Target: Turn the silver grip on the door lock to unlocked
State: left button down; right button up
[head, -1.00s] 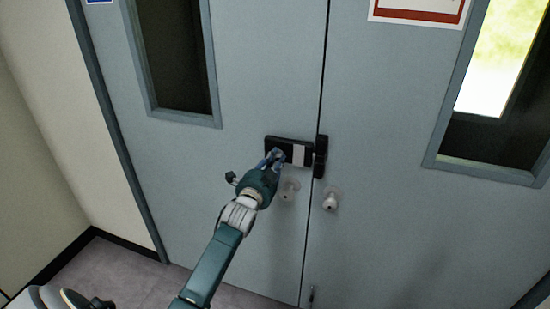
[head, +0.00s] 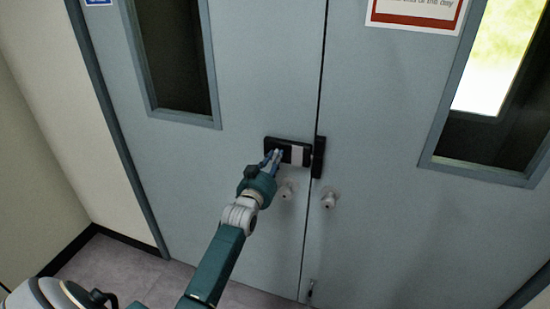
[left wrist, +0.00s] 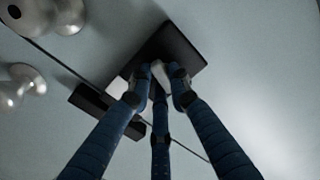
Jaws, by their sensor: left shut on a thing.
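The door lock (head: 288,146) is a black box with a pale panel, mounted on the left door beside the seam. My left gripper (head: 273,158) is at the left part of the lock, its fingers closed in front of it. In the left wrist view the three fingers (left wrist: 156,88) close around a small pale silver grip (left wrist: 160,74) on the black lock body (left wrist: 178,48). Most of the grip is hidden by the fingers, so its exact turn cannot be told. My right gripper is not in view.
A black catch (head: 319,157) sits on the right door by the seam. Two silver knobs stand below the lock, one on the left door (head: 286,190) and one on the right (head: 329,200). Both doors look closed. A wall (head: 40,150) is at the left.

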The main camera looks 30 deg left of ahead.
pick_arm(q)
jog(key=shift+n, duration=1.2)
jog(key=shift+f+n, duration=0.1)
jog(key=shift+n, duration=0.2)
jog(key=c, duration=1.6)
grip_release()
jog(key=v, duration=1.2)
jog(key=shift+s, duration=0.1)
